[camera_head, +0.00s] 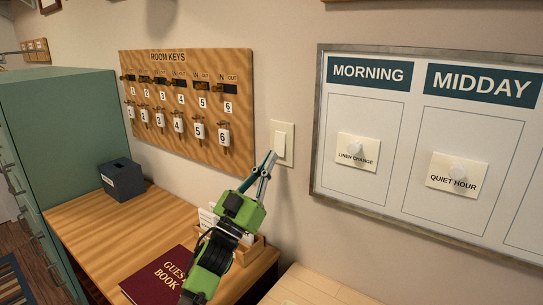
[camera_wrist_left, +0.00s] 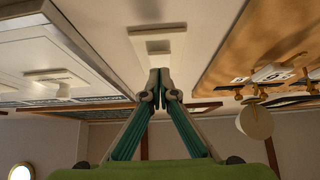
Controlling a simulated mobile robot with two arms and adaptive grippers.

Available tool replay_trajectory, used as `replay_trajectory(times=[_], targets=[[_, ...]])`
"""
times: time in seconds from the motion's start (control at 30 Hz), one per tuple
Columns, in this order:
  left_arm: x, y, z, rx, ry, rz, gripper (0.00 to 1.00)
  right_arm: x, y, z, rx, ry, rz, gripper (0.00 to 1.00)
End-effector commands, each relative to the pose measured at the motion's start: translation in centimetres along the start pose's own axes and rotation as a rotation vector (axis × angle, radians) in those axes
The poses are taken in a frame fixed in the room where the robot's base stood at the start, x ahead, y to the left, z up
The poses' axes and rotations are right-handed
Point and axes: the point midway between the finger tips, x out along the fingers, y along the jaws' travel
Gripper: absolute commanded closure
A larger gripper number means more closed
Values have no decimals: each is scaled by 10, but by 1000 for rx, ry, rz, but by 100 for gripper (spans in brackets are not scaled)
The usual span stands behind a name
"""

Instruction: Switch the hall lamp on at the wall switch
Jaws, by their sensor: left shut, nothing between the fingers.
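The wall switch (camera_head: 282,142) is a cream plate with a pale rocker, on the wall between the key board and the notice board. It also shows in the left wrist view (camera_wrist_left: 157,36), beyond the fingertips. My left gripper (camera_head: 270,157) is shut and empty, its tips at the lower left edge of the switch in the head view. In the left wrist view the closed fingertips (camera_wrist_left: 159,76) overlap the plate's near end. I cannot tell whether they touch it. The hall lamp is not identifiable. My right gripper is not in view.
The room keys board (camera_head: 241,85) hangs left of the switch, the framed notice board (camera_head: 316,140) right. Below stand a wooden desk (camera_head: 95,225) with a dark box (camera_head: 122,180), a red guest book (camera_head: 158,277) and a wooden card holder (camera_head: 247,255). A green cabinet (camera_head: 60,120) stands left.

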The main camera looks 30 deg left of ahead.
Motion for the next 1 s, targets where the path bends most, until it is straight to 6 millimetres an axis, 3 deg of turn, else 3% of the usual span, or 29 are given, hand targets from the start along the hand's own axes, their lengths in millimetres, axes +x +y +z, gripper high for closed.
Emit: replay_trajectory(times=[0.57, 0.7, 1.0], targets=[[9, 0, 10, 0, 0, 1, 100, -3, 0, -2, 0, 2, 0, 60], [12, 0, 21, -1, 3, 1, 100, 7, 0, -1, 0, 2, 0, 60], [13, 0, 17, 0, 3, 1, 100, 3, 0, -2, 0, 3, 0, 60]])
